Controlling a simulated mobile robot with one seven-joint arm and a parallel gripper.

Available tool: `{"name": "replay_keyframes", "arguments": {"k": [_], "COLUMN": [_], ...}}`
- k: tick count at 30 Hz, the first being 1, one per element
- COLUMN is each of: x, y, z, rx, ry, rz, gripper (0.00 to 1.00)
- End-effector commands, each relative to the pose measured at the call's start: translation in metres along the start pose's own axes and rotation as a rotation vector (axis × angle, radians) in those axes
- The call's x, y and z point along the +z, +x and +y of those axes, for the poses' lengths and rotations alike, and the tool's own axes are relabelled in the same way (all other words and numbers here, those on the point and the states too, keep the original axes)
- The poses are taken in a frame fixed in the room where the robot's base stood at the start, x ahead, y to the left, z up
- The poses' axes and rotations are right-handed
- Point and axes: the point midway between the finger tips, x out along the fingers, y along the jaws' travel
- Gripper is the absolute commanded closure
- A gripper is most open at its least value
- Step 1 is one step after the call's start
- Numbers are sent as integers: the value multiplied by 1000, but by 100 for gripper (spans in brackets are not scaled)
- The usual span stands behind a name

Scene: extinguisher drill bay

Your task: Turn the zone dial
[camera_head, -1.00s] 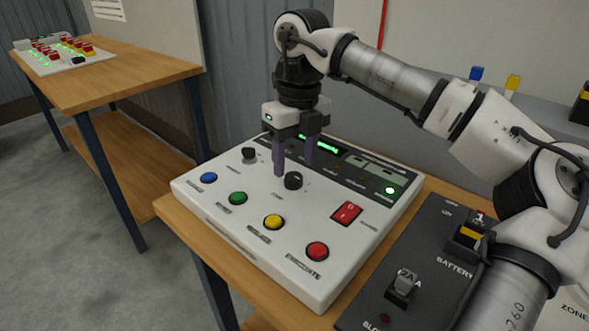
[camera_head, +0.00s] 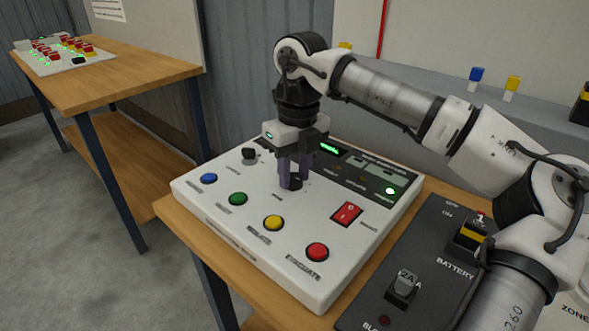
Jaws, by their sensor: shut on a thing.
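A white control panel (camera_head: 210,207) lies on the wooden table. It carries two black dials; their labels are too small to read, so I cannot tell by print which is the zone dial. The right-hand black dial (camera_head: 295,184) sits near the panel's middle and is partly hidden by my fingers. My gripper (camera_head: 294,184) points down from above and is shut on this dial, one finger on each side. The left-hand black dial (camera_head: 249,155) stands free near the panel's back left.
Blue, green, yellow and red buttons (camera_head: 317,252) line the panel's front, with a red rocker switch (camera_head: 347,213) at right. A dark battery box (camera_head: 433,245) stands close on the right. A second table (camera_head: 140,68) is at the far left.

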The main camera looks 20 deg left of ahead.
Motion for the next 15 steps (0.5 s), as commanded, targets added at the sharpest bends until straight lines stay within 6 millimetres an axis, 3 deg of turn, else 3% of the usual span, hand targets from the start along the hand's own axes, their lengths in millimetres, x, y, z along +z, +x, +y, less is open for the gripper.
{"name": "replay_keyframes", "arguments": {"k": [8, 15], "x": [0, 1], "y": [-1, -2], "z": [0, 0], "rx": [1, 0], "ry": [-53, -208], "rz": [3, 13], "gripper": [91, 91]}}
